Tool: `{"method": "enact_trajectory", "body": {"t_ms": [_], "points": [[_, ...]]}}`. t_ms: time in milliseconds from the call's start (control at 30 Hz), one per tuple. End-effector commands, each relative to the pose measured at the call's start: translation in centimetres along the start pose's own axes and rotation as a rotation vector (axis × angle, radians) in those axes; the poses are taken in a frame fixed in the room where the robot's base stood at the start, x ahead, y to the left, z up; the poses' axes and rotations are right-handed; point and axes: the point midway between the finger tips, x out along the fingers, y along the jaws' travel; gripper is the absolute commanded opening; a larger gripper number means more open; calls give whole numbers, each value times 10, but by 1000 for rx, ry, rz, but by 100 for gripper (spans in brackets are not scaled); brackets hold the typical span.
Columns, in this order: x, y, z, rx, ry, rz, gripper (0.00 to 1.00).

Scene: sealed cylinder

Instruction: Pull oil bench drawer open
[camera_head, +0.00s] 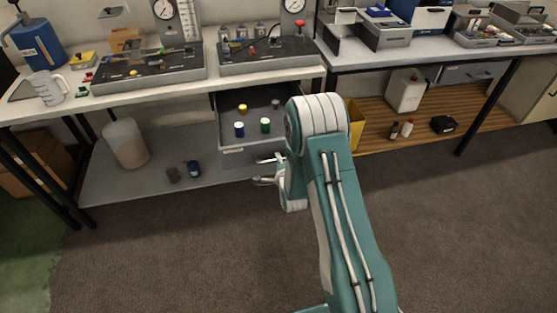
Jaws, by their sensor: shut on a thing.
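The oil bench drawer (235,153) hangs under the right end of the left bench and stands pulled out toward me. Its dark inside shows a yellow-topped item (243,109), a blue one (239,129), a green one (265,126) and a small grey one (275,104). My gripper (263,171) is at the drawer's front, near its right end, shut on the drawer handle. The handle is small in view and mostly covered by the fingers. My arm hides the right end of the drawer front.
The left bench top (75,111) carries two gauge units, a clear jug (48,88) and a blue container (37,44). On its lower shelf (130,183) stand a large translucent container (126,143) and two small items. A yellow bin (355,125) is partly behind my arm. The floor in front is clear.

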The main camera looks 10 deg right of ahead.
Motion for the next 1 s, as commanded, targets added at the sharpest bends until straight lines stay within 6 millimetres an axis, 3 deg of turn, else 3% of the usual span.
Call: {"method": "enact_trajectory", "body": {"t_ms": [33, 67, 100, 133, 567, 1000], "points": [[-2, 7, 0, 0, 0, 18, 0], [-2, 7, 0, 0, 0, 18, 29], [-2, 6, 0, 0, 0, 17, 47], [-2, 6, 0, 0, 0, 17, 51], [-7, 2, 0, 0, 0, 7, 51], [-90, 3, 0, -1, 0, 10, 51]]}}
